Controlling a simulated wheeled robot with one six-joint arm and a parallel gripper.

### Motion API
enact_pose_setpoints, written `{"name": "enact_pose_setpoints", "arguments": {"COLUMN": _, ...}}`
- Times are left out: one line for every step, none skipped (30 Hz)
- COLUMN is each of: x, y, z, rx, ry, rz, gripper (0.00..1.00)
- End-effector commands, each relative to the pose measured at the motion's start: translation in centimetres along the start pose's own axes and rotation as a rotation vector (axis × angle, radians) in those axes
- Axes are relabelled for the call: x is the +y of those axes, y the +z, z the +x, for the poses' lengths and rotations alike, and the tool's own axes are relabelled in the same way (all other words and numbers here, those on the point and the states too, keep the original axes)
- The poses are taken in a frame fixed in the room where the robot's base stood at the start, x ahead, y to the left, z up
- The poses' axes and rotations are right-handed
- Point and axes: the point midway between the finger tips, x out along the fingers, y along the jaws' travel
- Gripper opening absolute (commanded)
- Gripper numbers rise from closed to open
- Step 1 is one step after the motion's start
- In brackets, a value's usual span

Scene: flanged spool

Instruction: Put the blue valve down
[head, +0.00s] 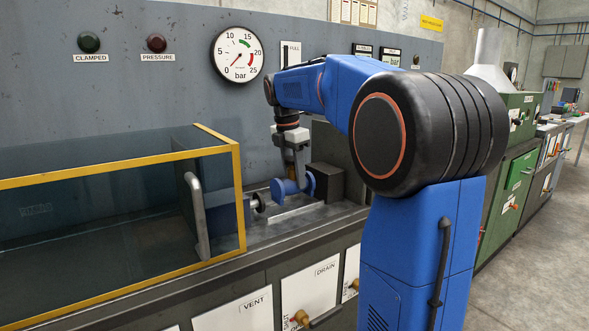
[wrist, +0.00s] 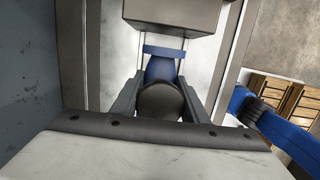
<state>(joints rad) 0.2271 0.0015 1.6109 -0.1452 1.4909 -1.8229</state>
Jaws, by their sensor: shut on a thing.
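The blue valve (head: 284,189) is a spool-shaped body with round flanges, lying with its axis roughly sideways. My gripper (head: 296,178) points down from above and is shut on it. The valve sits low over the bench bed, between a dark fitting (head: 258,202) on the left and a dark block (head: 327,182) on the right. I cannot tell whether it touches the bed. In the wrist view the blue valve (wrist: 160,68) shows between the fingers of my gripper (wrist: 160,92), partly hidden by a dark rounded part.
A yellow-framed clear guard (head: 240,200) with a grey handle (head: 195,215) stands close on the left. A grey panel (head: 180,90) with a pressure gauge (head: 237,54) rises behind. The bench front carries VENT (head: 235,312) and DRAIN (head: 310,285) plates.

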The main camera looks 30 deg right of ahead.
Motion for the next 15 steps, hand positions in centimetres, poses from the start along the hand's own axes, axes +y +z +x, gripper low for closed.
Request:
{"name": "enact_pose_setpoints", "arguments": {"x": -0.1, "y": -0.1, "z": 0.6, "rx": 0.000, "ry": -0.001, "rz": 0.000, "gripper": 0.00}}
{"name": "enact_pose_setpoints", "arguments": {"x": 0.0, "y": -0.1, "z": 0.9, "rx": 0.000, "ry": 0.000, "rz": 0.000, "gripper": 0.00}}
{"name": "enact_pose_setpoints", "arguments": {"x": 0.0, "y": -0.2, "z": 1.4, "rx": 0.000, "ry": 0.001, "rz": 0.000, "gripper": 0.00}}
{"name": "enact_pose_setpoints", "arguments": {"x": 0.0, "y": -0.2, "z": 1.6, "rx": 0.000, "ry": 0.000, "rz": 0.000, "gripper": 0.00}}
{"name": "enact_pose_setpoints", "arguments": {"x": -0.1, "y": -0.3, "z": 1.8, "rx": 0.000, "ry": 0.000, "rz": 0.000, "gripper": 0.00}}
{"name": "enact_pose_setpoints", "arguments": {"x": 0.0, "y": -0.3, "z": 2.0, "rx": -0.001, "ry": 0.001, "rz": 0.000, "gripper": 0.00}}
{"name": "enact_pose_setpoints", "arguments": {"x": 0.0, "y": -0.3, "z": 2.1, "rx": -0.001, "ry": 0.002, "rz": 0.000, "gripper": 0.00}}
{"name": "enact_pose_setpoints", "arguments": {"x": 0.0, "y": -0.3, "z": 2.1, "rx": -0.001, "ry": 0.002, "rz": 0.000, "gripper": 0.00}}
{"name": "enact_pose_setpoints", "arguments": {"x": 0.0, "y": -0.3, "z": 2.1, "rx": -0.001, "ry": 0.002, "rz": 0.000, "gripper": 0.00}}
{"name": "enact_pose_setpoints", "arguments": {"x": 0.0, "y": -0.3, "z": 2.1, "rx": -0.001, "ry": 0.002, "rz": 0.000, "gripper": 0.00}}
{"name": "enact_pose_setpoints", "arguments": {"x": 0.0, "y": -0.3, "z": 2.1, "rx": -0.001, "ry": 0.002, "rz": 0.000, "gripper": 0.00}}
{"name": "enact_pose_setpoints", "arguments": {"x": 0.0, "y": -0.3, "z": 2.1, "rx": -0.001, "ry": 0.002, "rz": 0.000, "gripper": 0.00}}
{"name": "enact_pose_setpoints", "arguments": {"x": 0.0, "y": -0.3, "z": 2.1, "rx": -0.001, "ry": 0.002, "rz": 0.000, "gripper": 0.00}}
{"name": "enact_pose_setpoints", "arguments": {"x": 0.0, "y": -0.3, "z": 2.1, "rx": -0.001, "ry": 0.002, "rz": 0.000, "gripper": 0.00}}
{"name": "enact_pose_setpoints", "arguments": {"x": 0.0, "y": -0.3, "z": 2.1, "rx": -0.001, "ry": 0.002, "rz": 0.000, "gripper": 0.00}}
